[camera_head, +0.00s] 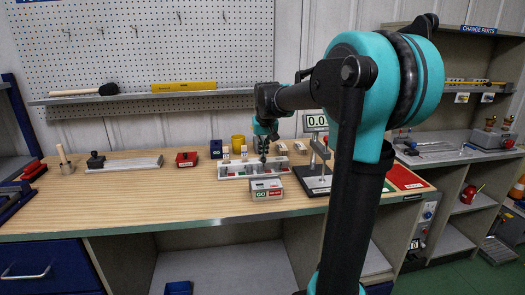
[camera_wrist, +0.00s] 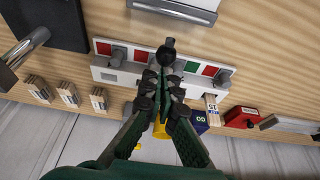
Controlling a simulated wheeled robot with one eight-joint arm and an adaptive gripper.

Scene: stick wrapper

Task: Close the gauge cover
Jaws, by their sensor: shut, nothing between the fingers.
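My gripper (camera_head: 263,152) points down over a pale rack (camera_head: 231,170) on the wooden bench. Its fingers are shut and empty; they also show in the wrist view (camera_wrist: 165,80), above the rack's middle. The rack has red and green squares and grey round pieces in a row. A black round-ended piece (camera_wrist: 168,46) stands just beyond the fingertips; I cannot tell if they touch it. A small grey box marked GO (camera_head: 267,188) sits in front of the rack, and its top part shows in the wrist view (camera_wrist: 174,10). I cannot tell for sure which part is the gauge cover.
A yellow cup (camera_head: 238,143), a blue box (camera_head: 216,149) and a red box (camera_head: 187,159) stand behind and left of the rack. A gauge stand (camera_head: 318,178) with a display (camera_head: 316,121) is on the right. The bench's front left is clear.

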